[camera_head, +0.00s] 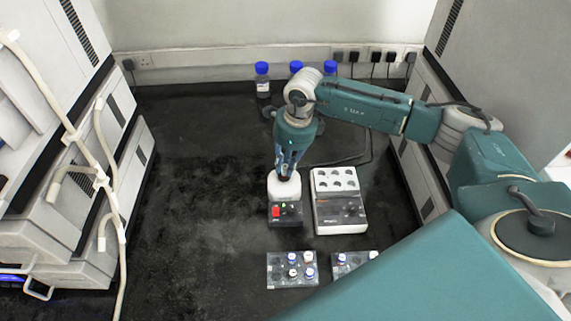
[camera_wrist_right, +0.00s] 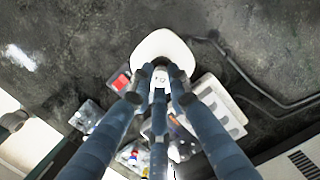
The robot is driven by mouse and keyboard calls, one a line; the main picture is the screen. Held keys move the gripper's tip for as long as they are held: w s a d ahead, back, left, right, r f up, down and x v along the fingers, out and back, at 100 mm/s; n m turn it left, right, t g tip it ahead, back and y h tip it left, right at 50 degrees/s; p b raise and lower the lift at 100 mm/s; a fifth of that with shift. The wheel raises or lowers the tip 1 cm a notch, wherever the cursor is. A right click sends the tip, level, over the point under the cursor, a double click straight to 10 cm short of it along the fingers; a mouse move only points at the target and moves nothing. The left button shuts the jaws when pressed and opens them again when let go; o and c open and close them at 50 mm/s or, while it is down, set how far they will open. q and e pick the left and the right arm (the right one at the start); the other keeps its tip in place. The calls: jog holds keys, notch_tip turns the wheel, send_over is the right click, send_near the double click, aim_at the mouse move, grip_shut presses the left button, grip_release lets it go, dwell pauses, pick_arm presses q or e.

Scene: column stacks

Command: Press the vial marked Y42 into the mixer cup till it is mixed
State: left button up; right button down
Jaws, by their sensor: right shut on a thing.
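The mixer (camera_head: 285,213) stands on the dark bench with a white top, a red switch and a lit green spot on its front. My right gripper (camera_head: 284,177) points down over the white top. In the right wrist view its fingers (camera_wrist_right: 160,75) are shut on a small white-capped vial (camera_wrist_right: 160,79), held over the mixer's white top (camera_wrist_right: 163,48). The fingers hide the cup and the vial's lower end, so I cannot tell how firmly they touch. The label on the vial is too small to read. My left gripper is not in view.
A white block unit (camera_head: 340,228) with round wells stands just right of the mixer. Two clear racks (camera_head: 275,281) (camera_head: 340,272) with capped vials lie in front. Blue-capped bottles (camera_head: 262,82) stand at the back. The bench left of the mixer is clear.

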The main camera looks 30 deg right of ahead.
aim_at(285, 167)
jog(key=shift+f+b, duration=0.35)
jog(key=shift+b, duration=0.05)
dwell(0.5)
jog(key=shift+r, duration=0.1)
dwell(2.8)
jog(key=shift+r+p, duration=1.6)
jog(key=shift+r, duration=1.35)
